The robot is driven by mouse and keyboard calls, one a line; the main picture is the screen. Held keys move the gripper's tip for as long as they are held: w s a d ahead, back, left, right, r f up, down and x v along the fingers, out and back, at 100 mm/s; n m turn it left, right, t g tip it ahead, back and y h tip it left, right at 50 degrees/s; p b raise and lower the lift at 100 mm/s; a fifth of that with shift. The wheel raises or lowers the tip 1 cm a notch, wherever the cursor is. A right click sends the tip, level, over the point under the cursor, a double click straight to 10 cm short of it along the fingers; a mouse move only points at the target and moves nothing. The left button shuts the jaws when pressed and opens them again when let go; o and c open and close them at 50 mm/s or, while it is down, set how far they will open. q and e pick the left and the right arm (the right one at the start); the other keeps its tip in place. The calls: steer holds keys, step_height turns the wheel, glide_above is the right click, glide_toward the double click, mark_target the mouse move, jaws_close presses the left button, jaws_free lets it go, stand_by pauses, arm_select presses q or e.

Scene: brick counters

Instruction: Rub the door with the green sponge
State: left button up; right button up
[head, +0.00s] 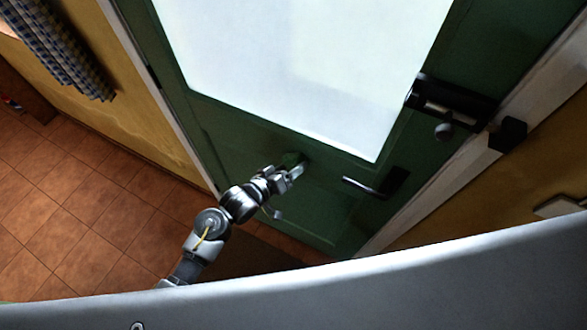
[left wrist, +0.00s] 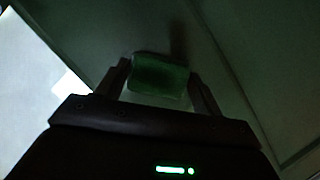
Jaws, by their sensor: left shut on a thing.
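The green door (head: 240,130) with a large pale glass pane (head: 300,70) fills the middle of the head view. My left gripper (head: 295,168) is at the lower panel of the door, below the pane. In the left wrist view its two fingers (left wrist: 160,88) are shut on the green sponge (left wrist: 160,75), one on each side. The sponge is at or very close to the dark door surface (left wrist: 220,60); I cannot tell whether they touch. In the head view the sponge (head: 292,158) is small and dark against the door. My right gripper is not in view.
A dark door handle (head: 385,184) is right of my left gripper. A black lock box (head: 452,103) sits higher on the door's right side. A checked cloth (head: 62,50) hangs at the upper left. Tiled floor (head: 70,205) lies clear at left.

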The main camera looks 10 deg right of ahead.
mark_target(287, 158)
arm_select(q)
steer(key=shift+w+a, duration=0.85)
steer(key=shift+a, duration=0.25)
steer(key=shift+p, duration=0.3)
steer(key=w+a, duration=0.2)
steer(key=shift+a+p, duration=0.3)
steer(key=shift+a, duration=0.1)
steer(key=shift+d+r+p, duration=0.1)
steer(key=shift+r+p, duration=0.8)
steer(key=shift+s+d, duration=0.55)
steer(key=shift+d, duration=0.15)
steer(key=shift+s+d+p, duration=0.35)
steer(key=shift+s+d, duration=0.1)
steer(key=shift+d, duration=0.15)
steer(key=shift+s+d+f, duration=0.15)
steer(key=shift+d, duration=0.05)
